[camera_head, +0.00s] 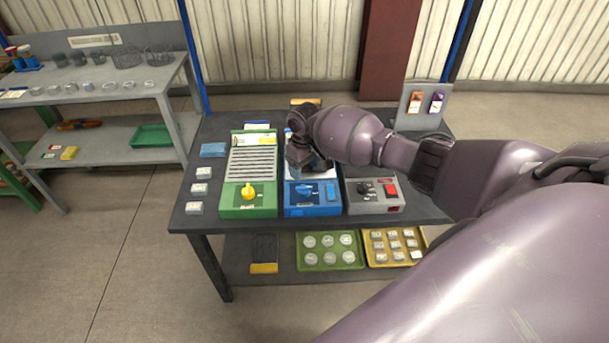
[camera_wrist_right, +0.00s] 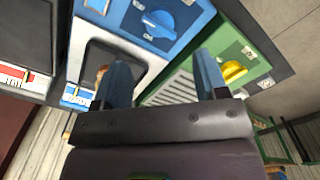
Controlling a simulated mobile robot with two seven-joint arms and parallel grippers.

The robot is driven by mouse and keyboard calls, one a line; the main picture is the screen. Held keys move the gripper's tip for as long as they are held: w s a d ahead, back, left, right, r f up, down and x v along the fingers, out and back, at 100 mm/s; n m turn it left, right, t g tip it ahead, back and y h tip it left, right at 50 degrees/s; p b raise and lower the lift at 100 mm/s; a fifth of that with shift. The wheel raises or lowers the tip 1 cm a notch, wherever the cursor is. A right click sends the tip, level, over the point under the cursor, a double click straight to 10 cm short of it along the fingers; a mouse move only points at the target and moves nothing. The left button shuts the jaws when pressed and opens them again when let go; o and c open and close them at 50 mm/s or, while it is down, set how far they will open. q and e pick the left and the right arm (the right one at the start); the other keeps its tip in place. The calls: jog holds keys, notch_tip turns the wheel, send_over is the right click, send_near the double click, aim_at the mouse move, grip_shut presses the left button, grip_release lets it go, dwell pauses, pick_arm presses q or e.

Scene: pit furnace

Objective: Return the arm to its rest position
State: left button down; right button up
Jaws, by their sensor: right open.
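My right arm reaches in from the right in the head view, and its wrist and gripper (camera_head: 305,152) hang over the blue device (camera_head: 303,211). In the right wrist view my right gripper (camera_wrist_right: 162,80) has its two blue fingers spread apart, with nothing seen between them. Beyond the fingers lie the blue device with its blue knob (camera_wrist_right: 160,23) and the green device (camera_wrist_right: 230,45) with its yellow knob. The arm hides much of the blue device's rear part in the head view. My left gripper is in neither view.
The dark table (camera_head: 188,222) also holds a grey device (camera_head: 375,203) with a red switch, small white blocks (camera_head: 200,188) and an upright panel (camera_head: 420,122) at the back right. Green (camera_head: 328,265) and yellow trays (camera_head: 420,247) sit on the lower shelf. A grey shelf unit (camera_head: 184,65) stands left.

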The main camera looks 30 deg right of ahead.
jog(key=shift+r, duration=0.75)
